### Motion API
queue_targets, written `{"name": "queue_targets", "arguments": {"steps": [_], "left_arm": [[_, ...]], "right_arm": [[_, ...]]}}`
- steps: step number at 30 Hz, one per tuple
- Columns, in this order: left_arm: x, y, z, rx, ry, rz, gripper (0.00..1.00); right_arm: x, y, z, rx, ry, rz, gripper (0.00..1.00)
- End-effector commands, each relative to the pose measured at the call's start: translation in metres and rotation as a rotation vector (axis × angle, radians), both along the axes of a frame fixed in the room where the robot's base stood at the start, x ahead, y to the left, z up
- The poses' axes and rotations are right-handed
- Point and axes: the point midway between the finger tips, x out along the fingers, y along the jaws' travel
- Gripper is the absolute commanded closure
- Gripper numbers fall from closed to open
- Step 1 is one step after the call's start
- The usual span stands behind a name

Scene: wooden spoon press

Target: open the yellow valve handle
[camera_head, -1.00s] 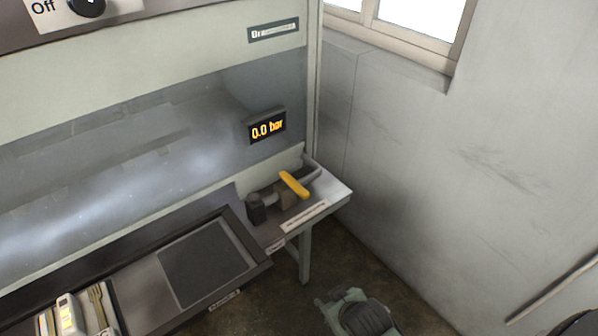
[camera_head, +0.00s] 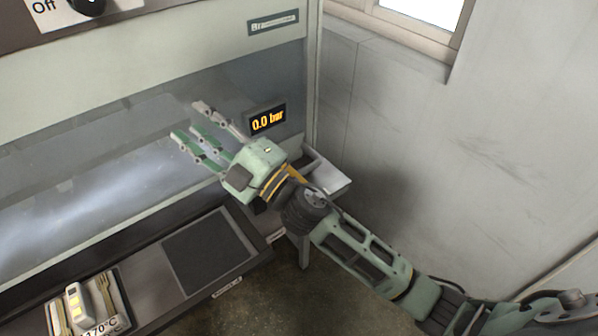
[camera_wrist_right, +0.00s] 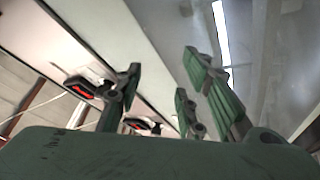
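The yellow valve handle (camera_head: 295,174) is mostly hidden behind my right gripper and wrist in the head view; only a small yellow part shows. It belongs to the fitting on the small side shelf (camera_head: 329,180) at the right end of the machine. My right gripper (camera_head: 193,127) is open and empty, its fingers spread and pointing left, in front of the machine's glassy panel. Its palm is left of the handle in the picture. In the right wrist view its green fingers (camera_wrist_right: 180,90) are apart with nothing between them. My left gripper is not in view.
A dark square plate (camera_head: 207,247) lies on the machine's front ledge. A tray with cutlery (camera_head: 120,300) is at lower left. A bare wall (camera_head: 500,130) stands to the right.

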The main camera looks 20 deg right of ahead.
Motion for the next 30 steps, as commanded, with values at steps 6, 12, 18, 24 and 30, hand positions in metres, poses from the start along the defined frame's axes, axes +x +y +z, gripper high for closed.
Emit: {"name": "queue_targets", "arguments": {"steps": [6, 12, 18, 24, 30], "left_arm": [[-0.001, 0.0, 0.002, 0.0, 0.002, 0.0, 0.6], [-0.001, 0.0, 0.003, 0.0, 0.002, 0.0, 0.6], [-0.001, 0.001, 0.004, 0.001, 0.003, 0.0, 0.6], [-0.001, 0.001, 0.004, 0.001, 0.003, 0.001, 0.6], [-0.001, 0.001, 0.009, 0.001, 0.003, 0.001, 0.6]], "right_arm": [[-0.05, 0.095, -0.011, -0.513, -0.406, 0.456, 0.64], [-0.053, 0.068, -0.103, -1.13, -0.509, 0.817, 0.64], [-0.008, -0.06, -0.15, -1.729, -0.308, 1.021, 0.64], [0.016, -0.163, -0.135, -2.053, -0.037, 1.07, 0.64], [0.018, -0.192, -0.134, -2.126, 0.058, 1.079, 0.64]]}}
